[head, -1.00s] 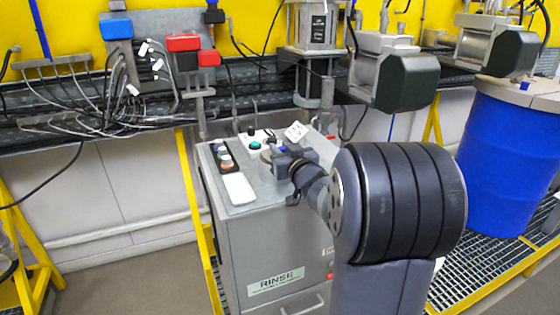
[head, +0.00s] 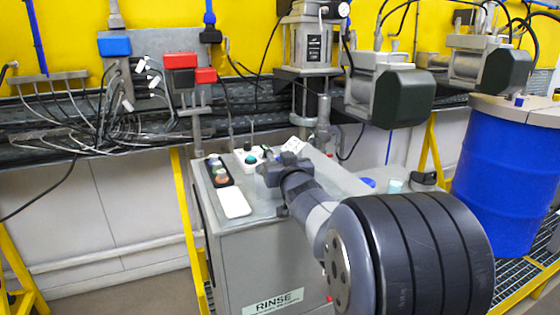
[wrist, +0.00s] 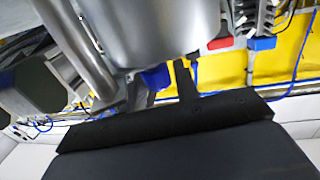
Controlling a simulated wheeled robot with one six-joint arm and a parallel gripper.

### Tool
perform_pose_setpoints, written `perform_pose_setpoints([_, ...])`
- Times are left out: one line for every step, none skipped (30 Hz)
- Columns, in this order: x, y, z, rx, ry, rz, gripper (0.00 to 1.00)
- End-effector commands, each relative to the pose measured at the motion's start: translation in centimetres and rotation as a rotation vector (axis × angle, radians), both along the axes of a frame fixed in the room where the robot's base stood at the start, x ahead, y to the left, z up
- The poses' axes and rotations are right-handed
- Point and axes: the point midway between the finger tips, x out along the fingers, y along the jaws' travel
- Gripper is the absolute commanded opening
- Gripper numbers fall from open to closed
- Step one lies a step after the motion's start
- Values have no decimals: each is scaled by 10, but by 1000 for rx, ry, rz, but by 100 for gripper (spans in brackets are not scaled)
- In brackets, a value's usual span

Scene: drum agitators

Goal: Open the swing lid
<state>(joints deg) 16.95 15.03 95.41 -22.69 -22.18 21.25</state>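I cannot tell for certain which part is the swing lid. The grey cabinet marked RINSE (head: 262,250) stands in the middle of the head view, with a flat grey top (head: 345,182). My gripper (head: 272,176) is over this top, near the small controls, and my arm hides part of the top. The wrist view shows the dark gripper body and a black crossbar at the bottom, with my gripper's narrow fingers (wrist: 168,86) beyond it. Its opening is unclear. A blue drum (head: 500,180) with a pale cover (head: 540,115) stands at the right.
A control strip (head: 218,173) and a white pad (head: 234,202) lie on the cabinet's left side. A metal column (head: 313,45) rises behind it. A dark-ended motor (head: 403,98) overhangs at the right. Cables (head: 105,125) hang at the left. A small pale cup (head: 395,186) shows right of the cabinet.

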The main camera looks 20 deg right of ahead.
Motion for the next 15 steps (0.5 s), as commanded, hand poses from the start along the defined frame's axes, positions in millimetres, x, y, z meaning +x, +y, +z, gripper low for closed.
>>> perform_pose_setpoints([0,0,0,0,1,0,34])
perform_pose_setpoints([0,0,-1,0,1,0,36])
perform_pose_setpoints([0,0,-1,0,1,0,40])
perform_pose_setpoints([0,0,-1,0,2,0,42])
perform_pose_setpoints([0,0,-1,0,2,0,43])
perform_pose_setpoints([0,0,-1,0,2,0,43])
perform_pose_setpoints([0,0,-1,0,2,0,43])
perform_pose_setpoints([0,0,-1,0,3,0,43])
perform_pose_setpoints([0,0,-2,0,3,0,43])
perform_pose_setpoints([0,0,-2,0,3,0,43])
perform_pose_setpoints([0,0,-2,0,3,0,43])
perform_pose_setpoints([-1,0,-2,0,3,0,43])
perform_pose_setpoints([-2,0,-2,0,3,0,43])
perform_pose_setpoints([-4,0,-2,0,3,0,43])
perform_pose_setpoints([-7,1,-2,0,3,0,43])
